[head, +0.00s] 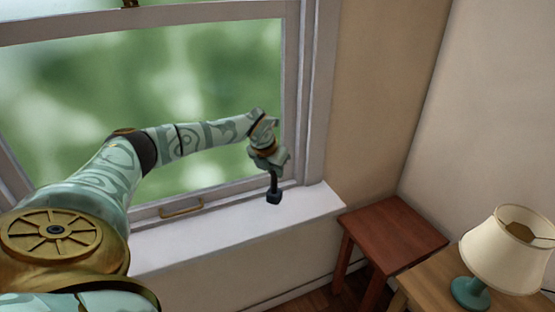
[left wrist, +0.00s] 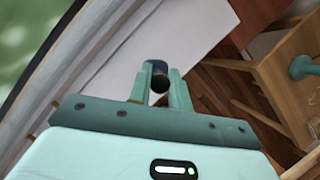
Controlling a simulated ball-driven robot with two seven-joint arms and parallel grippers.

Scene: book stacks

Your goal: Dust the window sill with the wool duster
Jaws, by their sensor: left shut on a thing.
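The white window sill (head: 225,234) runs under the window, and its pale top also shows in the left wrist view (left wrist: 190,38). My left gripper (head: 271,170) is over the right part of the sill, fingers pointing down. It is shut on the wool duster (head: 274,196), which shows as a thin dark stem with a small dark blocky end below the fingers. I cannot tell whether that end touches the sill. In the left wrist view the duster's dark round end (left wrist: 159,83) sits between the two teal fingers (left wrist: 159,92). My right gripper is not in view.
The window (head: 180,100) stands behind my left arm, with a brass handle (head: 181,208) on its lower frame. A red-brown stool (head: 395,235) stands just right of the sill. A wooden table (head: 435,285) with a cream-shaded lamp (head: 510,250) is at the lower right.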

